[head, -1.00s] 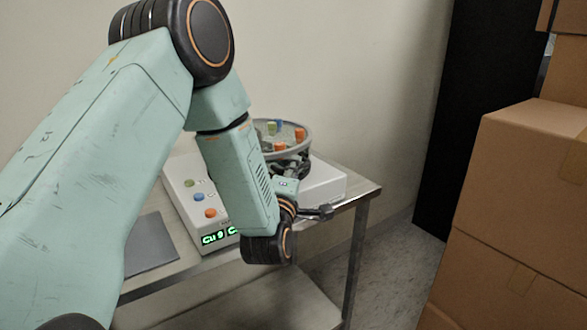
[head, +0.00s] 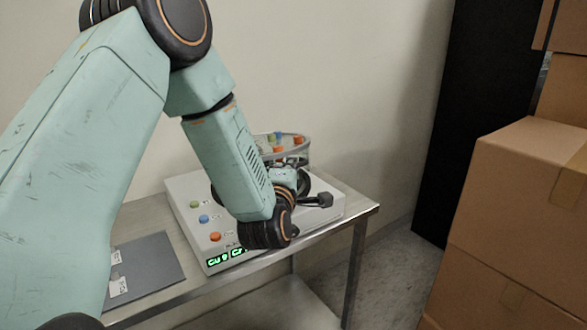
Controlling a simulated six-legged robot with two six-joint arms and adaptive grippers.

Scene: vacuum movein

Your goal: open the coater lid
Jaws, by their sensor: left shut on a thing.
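The coater is a white box (head: 215,255) on a metal table, with green, blue and orange buttons and a green lit display on its front. My left gripper (head: 306,190) is at the right side of the chamber, below the lid, and is shut on a part of the lid mostly hidden by the wrist. A dark round opening shows beside the gripper. My right gripper is not in view.
The metal table (head: 150,307) has a grey plate (head: 150,268) with white labels left of the coater. Stacked cardboard boxes (head: 520,210) stand at the right, near a tall black panel (head: 470,110). A plain wall is behind. Floor shows between table and boxes.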

